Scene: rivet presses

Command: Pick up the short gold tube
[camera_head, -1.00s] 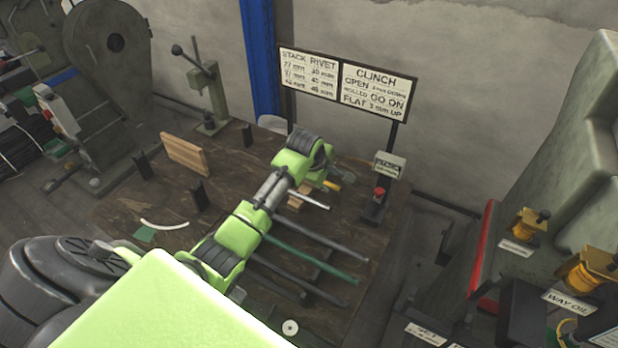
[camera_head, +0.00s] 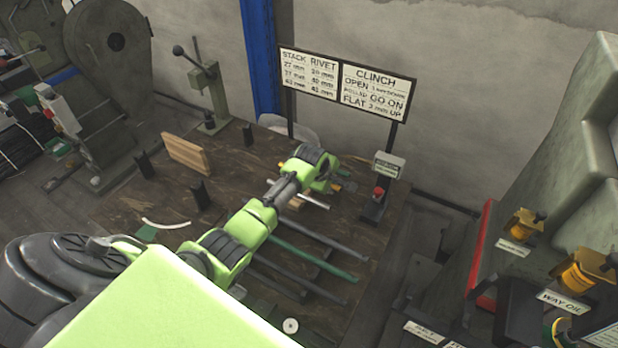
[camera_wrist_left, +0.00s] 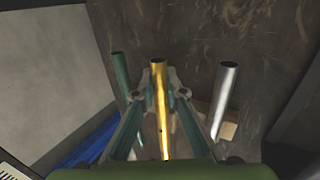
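The short gold tube (camera_wrist_left: 159,100) shows in the left wrist view, between the two fingers of my left gripper (camera_wrist_left: 160,95). The fingers are spread, with a gap visible on each side of the tube. In the head view the left gripper (camera_head: 340,178) is over the far right part of the wooden table, and my wrist hides most of what is beneath it. A teal tube (camera_wrist_left: 120,72) stands to the left of the gold one in the wrist view, and a silver tube (camera_wrist_left: 223,95) to the right. My right gripper is not in view.
The dark wooden table (camera_head: 115,208) holds several long rods, including a green one (camera_head: 315,259). A post with a red button (camera_head: 379,192) stands close to the right of the gripper. Signs (camera_head: 376,91) rise behind it. A wooden block (camera_head: 185,153) stands at left.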

